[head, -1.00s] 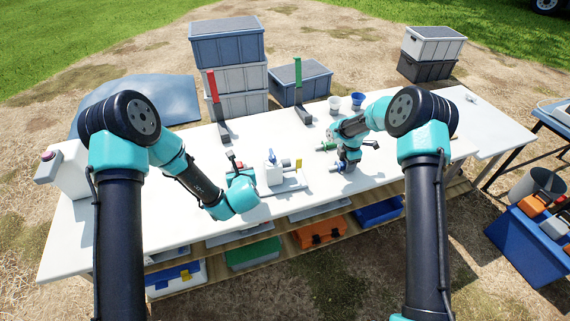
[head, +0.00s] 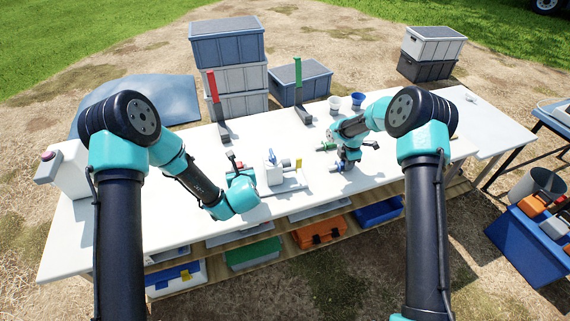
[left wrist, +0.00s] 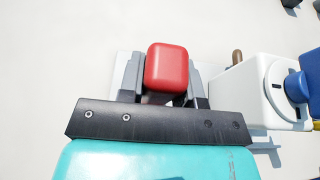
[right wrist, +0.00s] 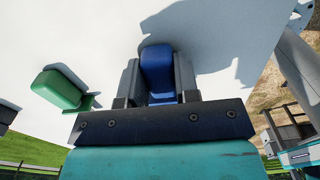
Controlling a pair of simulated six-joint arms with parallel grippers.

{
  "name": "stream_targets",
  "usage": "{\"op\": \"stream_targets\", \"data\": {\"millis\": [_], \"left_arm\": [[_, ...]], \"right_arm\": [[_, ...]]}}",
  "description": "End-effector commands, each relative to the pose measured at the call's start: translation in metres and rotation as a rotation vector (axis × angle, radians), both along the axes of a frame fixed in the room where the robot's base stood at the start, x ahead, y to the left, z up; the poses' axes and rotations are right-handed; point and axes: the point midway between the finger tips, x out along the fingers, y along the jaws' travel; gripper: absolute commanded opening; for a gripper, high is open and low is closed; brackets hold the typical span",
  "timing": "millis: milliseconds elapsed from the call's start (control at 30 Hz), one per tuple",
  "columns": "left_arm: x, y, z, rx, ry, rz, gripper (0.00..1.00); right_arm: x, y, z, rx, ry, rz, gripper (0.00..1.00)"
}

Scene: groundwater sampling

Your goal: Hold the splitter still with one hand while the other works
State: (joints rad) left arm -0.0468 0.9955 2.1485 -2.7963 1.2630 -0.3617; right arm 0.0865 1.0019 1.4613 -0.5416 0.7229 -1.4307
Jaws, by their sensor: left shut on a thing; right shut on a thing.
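The splitter (head: 273,173) is a white block with a blue knob and a yellow tag, standing on a white base plate on the table. My left gripper (head: 237,167) is at its left side, shut on a red handle (left wrist: 167,66). In the left wrist view the splitter's white body (left wrist: 243,92) and blue knob (left wrist: 300,87) lie right of the fingers. My right gripper (head: 343,166) is right of the splitter, low over the table, shut on a blue handle (right wrist: 157,68). What the blue handle belongs to is mostly hidden.
A green-handled piece (right wrist: 60,90) lies beside my right gripper. A red upright (head: 213,88) and a green upright (head: 298,75) stand at the table's back edge. The table front is mostly clear.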

Motion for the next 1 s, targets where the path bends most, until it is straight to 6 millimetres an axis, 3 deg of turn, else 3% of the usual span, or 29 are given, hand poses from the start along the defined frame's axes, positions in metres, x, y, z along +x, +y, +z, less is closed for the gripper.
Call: {"op": "stream_targets", "data": {"millis": [1000], "left_arm": [[0.0,0.0,0.0,0.0,0.0,0.0,0.0]], "right_arm": [[0.0,0.0,0.063,0.0,-0.001,0.0,0.1]]}}
